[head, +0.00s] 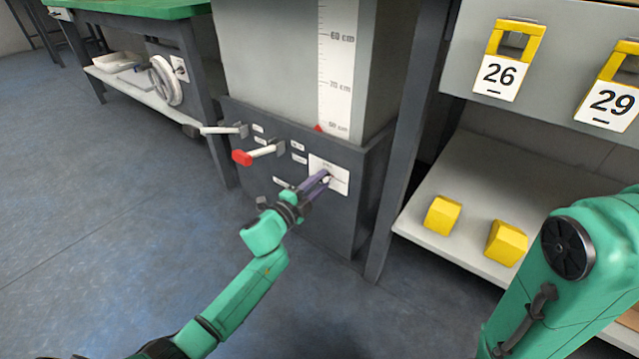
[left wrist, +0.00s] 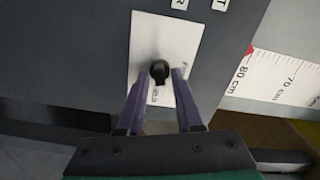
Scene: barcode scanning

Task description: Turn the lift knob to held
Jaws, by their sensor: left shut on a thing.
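The lift knob is a small black knob (left wrist: 159,70) on a white label plate (left wrist: 175,42), which also shows in the head view (head: 338,176) on the dark front panel of the lift. The lettering on the plate is partly hidden and too small to read fully. My left gripper (head: 322,180) reaches the plate, and its two purple fingers stand on either side of the knob in the left wrist view (left wrist: 165,76). It is shut on the knob. My right arm shows at the right edge of the head view, but its gripper is out of the picture.
A red-tipped lever (head: 258,153) and a grey lever (head: 218,129) stick out left of the plate. A height scale (head: 336,70) runs up the column. At the right are a shelf with yellow blocks (head: 443,215) and number tags 26 (head: 501,75) and 29.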

